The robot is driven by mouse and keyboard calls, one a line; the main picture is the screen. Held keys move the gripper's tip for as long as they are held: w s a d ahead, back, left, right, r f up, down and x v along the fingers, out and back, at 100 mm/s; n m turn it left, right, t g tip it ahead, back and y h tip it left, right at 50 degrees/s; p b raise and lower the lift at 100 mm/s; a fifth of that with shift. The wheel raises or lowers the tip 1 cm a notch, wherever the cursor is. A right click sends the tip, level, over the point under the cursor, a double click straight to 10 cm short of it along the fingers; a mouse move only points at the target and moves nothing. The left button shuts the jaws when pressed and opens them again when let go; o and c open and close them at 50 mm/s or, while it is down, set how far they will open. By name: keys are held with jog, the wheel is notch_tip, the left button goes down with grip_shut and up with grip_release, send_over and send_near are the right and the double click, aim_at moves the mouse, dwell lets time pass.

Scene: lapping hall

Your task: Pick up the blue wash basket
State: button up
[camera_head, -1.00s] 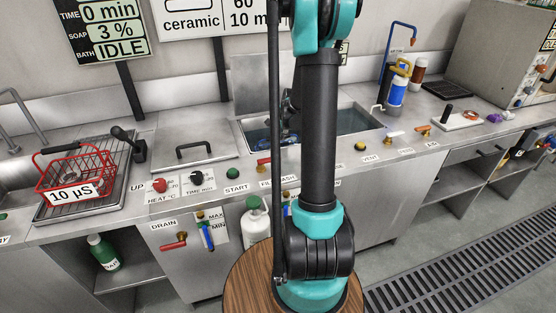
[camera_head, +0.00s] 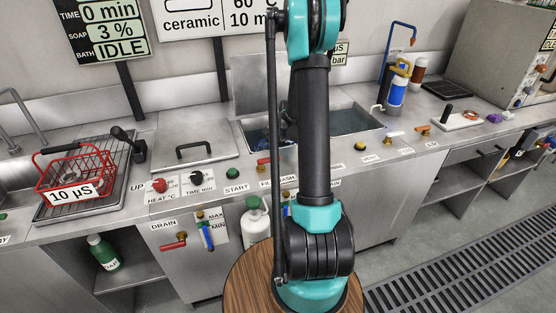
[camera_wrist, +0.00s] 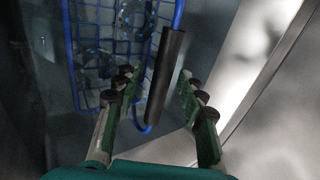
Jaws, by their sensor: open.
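The blue wash basket (camera_wrist: 97,50) is a blue wire basket low in the wash tank, with ring-shaped metal parts showing in it. Its dark handle grip (camera_wrist: 167,75) runs up and down the wrist view. My gripper (camera_wrist: 158,95) is open, its green fingers on either side of the lower part of the handle grip. I cannot tell whether a finger touches it. In the head view only a bit of blue (camera_head: 258,135) shows in the tank; my arm hides the gripper and most of the basket.
The steel tank wall (camera_wrist: 265,60) rises close on the right in the wrist view. A red basket (camera_head: 75,172) stands on a rack at left. A lid with a handle (camera_head: 195,151) lies left of the tank (camera_head: 350,121). A blue and white bottle (camera_head: 396,92) stands right of it.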

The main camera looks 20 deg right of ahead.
grip_shut()
dwell(0.6)
